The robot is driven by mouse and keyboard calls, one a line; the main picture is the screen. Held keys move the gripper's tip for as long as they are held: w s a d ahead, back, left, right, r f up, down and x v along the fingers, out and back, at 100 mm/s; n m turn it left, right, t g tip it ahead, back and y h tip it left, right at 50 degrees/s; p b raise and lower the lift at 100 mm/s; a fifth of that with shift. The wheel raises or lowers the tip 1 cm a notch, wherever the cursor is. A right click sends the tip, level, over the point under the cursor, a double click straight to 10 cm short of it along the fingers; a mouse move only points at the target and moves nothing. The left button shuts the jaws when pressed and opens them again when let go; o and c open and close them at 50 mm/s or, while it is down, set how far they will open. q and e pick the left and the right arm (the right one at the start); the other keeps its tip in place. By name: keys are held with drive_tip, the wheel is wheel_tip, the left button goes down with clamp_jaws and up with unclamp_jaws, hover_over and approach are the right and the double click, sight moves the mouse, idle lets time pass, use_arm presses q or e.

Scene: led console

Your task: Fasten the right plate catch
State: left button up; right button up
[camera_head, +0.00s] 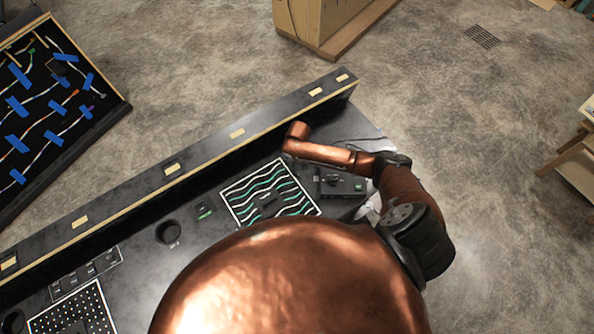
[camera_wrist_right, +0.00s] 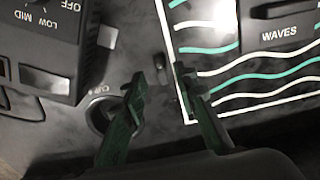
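The plate (camera_head: 244,188) with white and green wavy lines lies on the dark console and carries a WAVES label (camera_wrist_right: 280,32) in the right wrist view. A small dark upright piece (camera_wrist_right: 160,64), possibly the catch, is beside the plate's white border. My right gripper (camera_wrist_right: 162,76) has two green fingers, parted by a narrow gap, with their tips on either side of this piece. I cannot tell whether they touch it. In the head view my copper right arm reaches over the console and its fingers are hidden. My left gripper is not in view.
A black box with a knob (camera_head: 340,184) stands right of the plate. A round cup hole (camera_head: 168,232) is to its left; another ring (camera_wrist_right: 98,112) lies near my fingers. A raised back ledge (camera_head: 130,196) borders the console. A board with blue tape (camera_head: 50,108) stands beyond.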

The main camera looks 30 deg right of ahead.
sight(298, 174)
drive_tip(key=shift+f, duration=1.7)
drive_tip(key=shift+w, duration=0.1)
clamp_jaws()
